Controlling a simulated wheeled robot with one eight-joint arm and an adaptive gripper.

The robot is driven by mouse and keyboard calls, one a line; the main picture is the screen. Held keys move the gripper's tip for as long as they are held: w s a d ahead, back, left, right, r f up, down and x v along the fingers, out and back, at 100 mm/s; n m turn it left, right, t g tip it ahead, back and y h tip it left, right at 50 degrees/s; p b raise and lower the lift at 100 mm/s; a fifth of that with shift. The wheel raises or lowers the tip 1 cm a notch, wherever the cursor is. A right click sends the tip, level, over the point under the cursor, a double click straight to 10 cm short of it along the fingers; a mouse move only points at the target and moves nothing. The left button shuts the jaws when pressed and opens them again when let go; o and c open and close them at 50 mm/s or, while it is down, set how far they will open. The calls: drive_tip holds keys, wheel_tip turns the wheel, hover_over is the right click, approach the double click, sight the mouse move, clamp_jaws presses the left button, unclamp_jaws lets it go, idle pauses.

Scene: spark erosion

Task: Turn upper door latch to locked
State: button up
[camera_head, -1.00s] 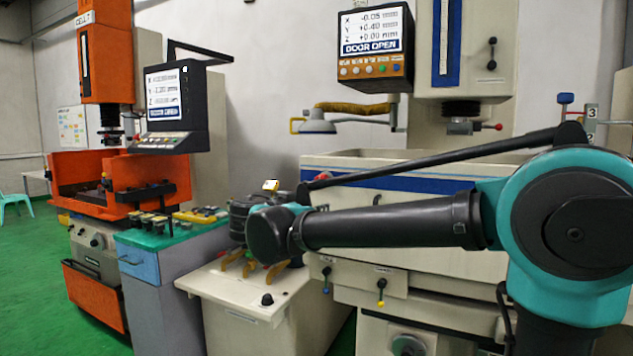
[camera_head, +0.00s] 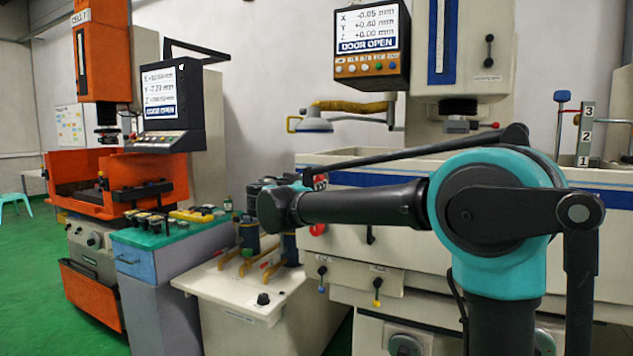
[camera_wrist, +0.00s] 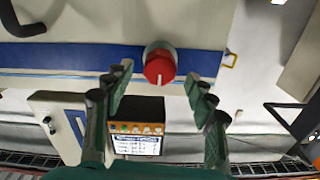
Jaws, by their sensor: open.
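The upper door latch (camera_wrist: 160,65) is a round red knob with a pale mark, on the blue-striped front of the machine's tank.
A display (camera_head: 370,43) above the tank reads DOOR OPEN. A cream cabinet with dark tool holders (camera_head: 249,235) stands left of the tank. A black handle (camera_head: 370,233) is on the tank front. An orange machine (camera_head: 120,183) stands further left.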

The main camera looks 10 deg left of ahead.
drive_tip(key=shift+x, duration=2.1)
drive_tip(key=c, duration=1.2)
drive_tip(key=shift+o, duration=0.2)
